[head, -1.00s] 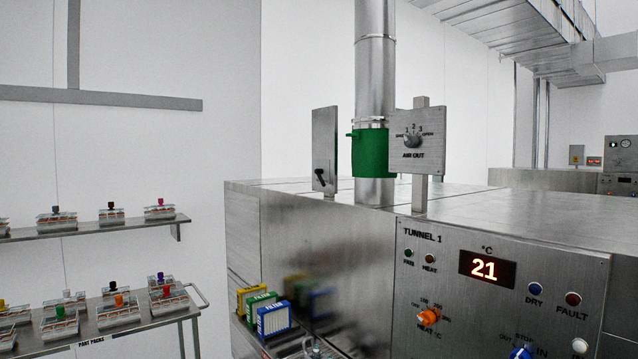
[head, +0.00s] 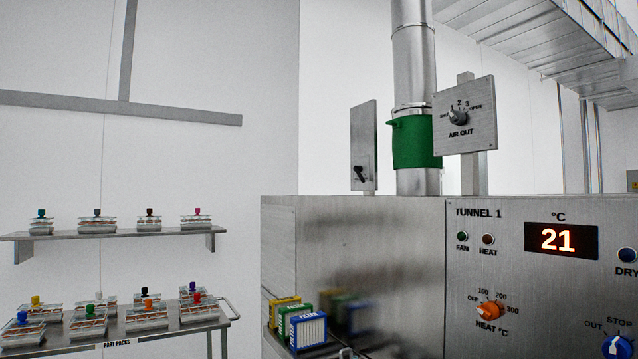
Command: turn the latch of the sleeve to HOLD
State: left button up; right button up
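The sleeve (head: 415,142) is a green band around the upright steel duct (head: 414,60) above the tunnel washer. A small green tab sticks out at its upper left; I cannot tell whether it is the latch. A grey plate (head: 363,150) stands left of the sleeve and carries a small black lever (head: 360,174), tilted. No HOLD marking can be read. Neither of my grippers is in view.
The AIR OUT panel (head: 480,118) with a grey knob stands right of the duct. The TUNNEL 1 panel (head: 540,285) is below it. Filter boxes (head: 306,328) sit on a low ledge. Shelves with part packs (head: 100,236) are at left.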

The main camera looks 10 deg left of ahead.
aim_at(358, 169)
jog(key=u, duration=0.95)
jog(key=i, duration=1.4)
jog(key=z, duration=0.25)
jog(key=i, duration=1.15)
jog(key=z, duration=0.85)
